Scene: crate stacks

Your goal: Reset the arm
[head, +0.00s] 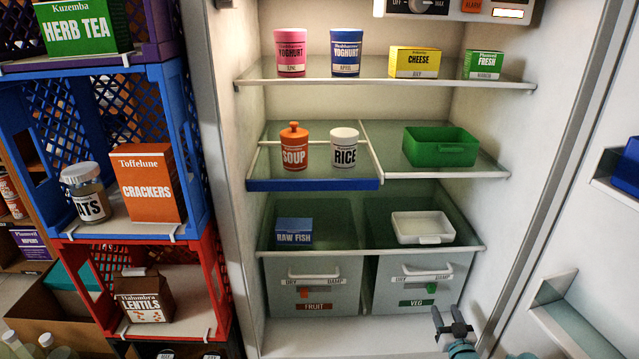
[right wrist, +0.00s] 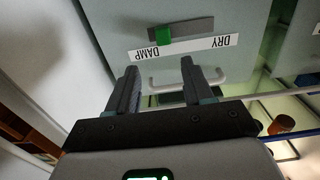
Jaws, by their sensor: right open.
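My right gripper (head: 448,313) is at the lower right of the head view, in front of the fridge and just below the veg drawer (head: 409,282). Its two dark fingers are apart with nothing between them. In the right wrist view the open fingers (right wrist: 159,68) point at the drawer front, which appears upside down with its green slider (right wrist: 164,36), DRY/DAMP strip and pale handle. I cannot tell any contact with the drawer. My left gripper is not in view.
The fruit drawer (head: 314,284) is left of the veg drawer. Shelves above hold yoghurts, a soup jar (head: 294,150), a rice jar (head: 344,148) and a green bin (head: 440,147). Stacked crates (head: 195,165) stand left; the open fridge door (head: 600,240) is right.

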